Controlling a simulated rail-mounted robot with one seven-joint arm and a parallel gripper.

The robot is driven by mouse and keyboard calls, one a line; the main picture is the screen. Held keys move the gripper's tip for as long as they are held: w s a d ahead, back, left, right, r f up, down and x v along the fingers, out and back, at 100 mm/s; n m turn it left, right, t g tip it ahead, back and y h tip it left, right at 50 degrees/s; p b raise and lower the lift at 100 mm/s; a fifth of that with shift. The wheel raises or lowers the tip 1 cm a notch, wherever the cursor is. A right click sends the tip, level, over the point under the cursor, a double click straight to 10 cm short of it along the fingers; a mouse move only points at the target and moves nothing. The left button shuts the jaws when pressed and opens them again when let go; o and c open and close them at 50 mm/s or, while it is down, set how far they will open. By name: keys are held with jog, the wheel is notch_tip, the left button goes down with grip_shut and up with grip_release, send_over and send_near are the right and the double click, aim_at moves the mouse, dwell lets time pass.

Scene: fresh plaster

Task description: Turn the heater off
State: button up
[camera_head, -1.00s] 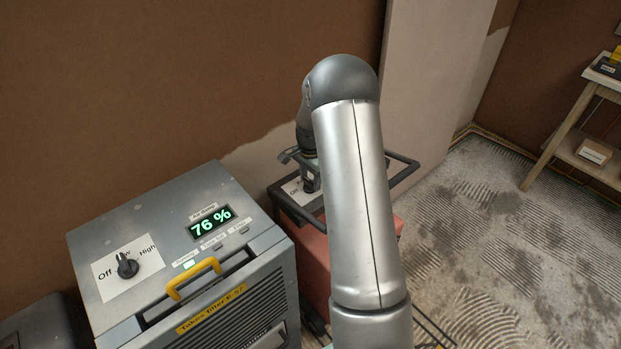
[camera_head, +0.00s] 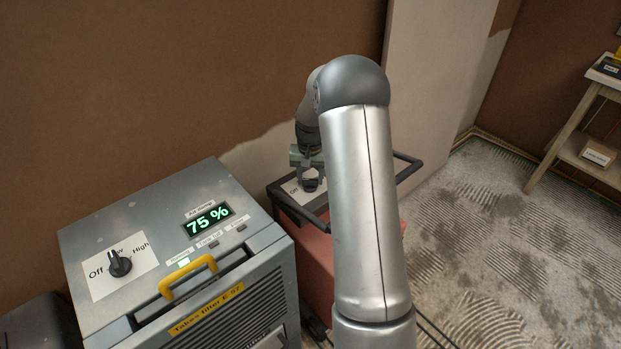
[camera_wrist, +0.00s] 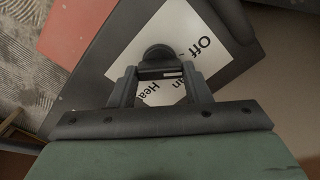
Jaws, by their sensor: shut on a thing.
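The heater (camera_head: 318,248) is an orange-red box with a dark top and a black tubular frame, partly hidden behind my arm. A white label with "Off" lies on its top, and in the wrist view the label (camera_wrist: 177,33) also shows parts of other words. The heater's dark round knob (camera_wrist: 157,54) stands at the label, between my fingertips. My gripper (camera_head: 311,184) is over the heater's top, and in the wrist view my gripper (camera_wrist: 158,74) is shut on the knob. The way the knob points is hard to tell.
A grey dehumidifier (camera_head: 155,222) stands at the left, with its own dial (camera_head: 119,263), a yellow handle (camera_head: 188,278) and a display reading 75 %. A wooden shelf (camera_head: 585,140) stands at the far right. Patchy floor (camera_head: 480,240) is open between.

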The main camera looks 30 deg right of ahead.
aim_at(310, 179)
jog(key=shift+n, duration=1.1)
jog(key=o, duration=1)
notch_tip(310, 179, up, 18)
jog(key=shift+f, duration=0.25)
